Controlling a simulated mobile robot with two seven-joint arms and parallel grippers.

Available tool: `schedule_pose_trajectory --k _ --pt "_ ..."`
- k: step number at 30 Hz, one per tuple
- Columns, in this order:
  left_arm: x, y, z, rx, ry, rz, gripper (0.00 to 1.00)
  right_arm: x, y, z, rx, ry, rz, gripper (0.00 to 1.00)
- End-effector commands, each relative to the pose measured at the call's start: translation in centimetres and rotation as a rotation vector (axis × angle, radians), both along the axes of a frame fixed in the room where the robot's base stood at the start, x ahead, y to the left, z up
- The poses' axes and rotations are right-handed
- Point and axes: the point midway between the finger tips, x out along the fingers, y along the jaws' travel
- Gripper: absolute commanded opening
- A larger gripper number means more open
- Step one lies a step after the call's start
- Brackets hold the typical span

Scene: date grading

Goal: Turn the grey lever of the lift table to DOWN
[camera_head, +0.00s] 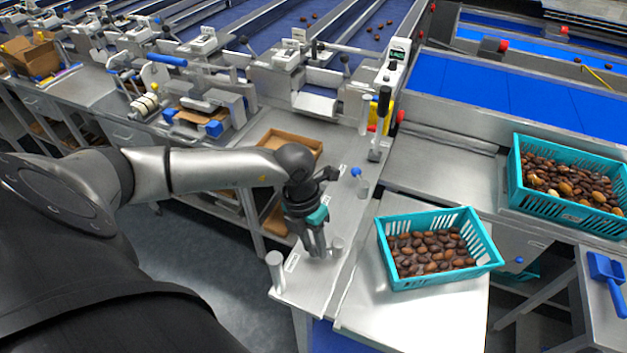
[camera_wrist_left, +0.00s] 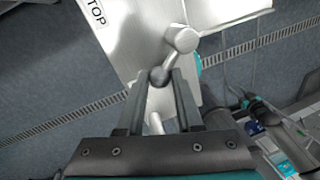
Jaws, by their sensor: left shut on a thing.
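My left gripper (camera_head: 316,253) points down over a narrow steel control strip (camera_head: 300,283). In the left wrist view its two fingers (camera_wrist_left: 161,82) are closed around a dark grey rounded knob, the grey lever (camera_wrist_left: 159,77). In the head view the fingers hide most of the lever. The wrist view shows a label (camera_wrist_left: 95,12) reading "TOP", cut off by the picture edge. A DOWN mark cannot be read, so the lever's setting cannot be told. The steel top (camera_head: 375,322) beside the strip carries a teal crate (camera_head: 440,283) of brown dates. My right gripper is not in view.
A grey post (camera_head: 275,270) stands at the strip's near end, and a blue-topped post (camera_head: 358,180) stands farther back. A black-handled lever (camera_head: 383,105) rises beyond. Another teal crate (camera_head: 565,215) of dates stands at right. A blue scoop (camera_head: 607,272) lies at the right edge.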

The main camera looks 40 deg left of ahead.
Motion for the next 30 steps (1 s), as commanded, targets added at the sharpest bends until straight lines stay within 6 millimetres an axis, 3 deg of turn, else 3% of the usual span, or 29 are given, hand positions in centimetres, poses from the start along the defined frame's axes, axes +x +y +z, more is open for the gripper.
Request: schedule_pose_trajectory --k 12,29,30 --pt "-0.11 -0.57 0.37 0.003 -0.014 0.199 0.0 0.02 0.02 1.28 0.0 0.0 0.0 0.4" --pt "-0.08 -0.72 0.34 0.001 -0.015 0.229 0.0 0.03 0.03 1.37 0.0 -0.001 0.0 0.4" --pt "-0.08 -0.73 0.34 0.001 -0.015 0.229 0.39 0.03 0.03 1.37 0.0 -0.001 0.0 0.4"
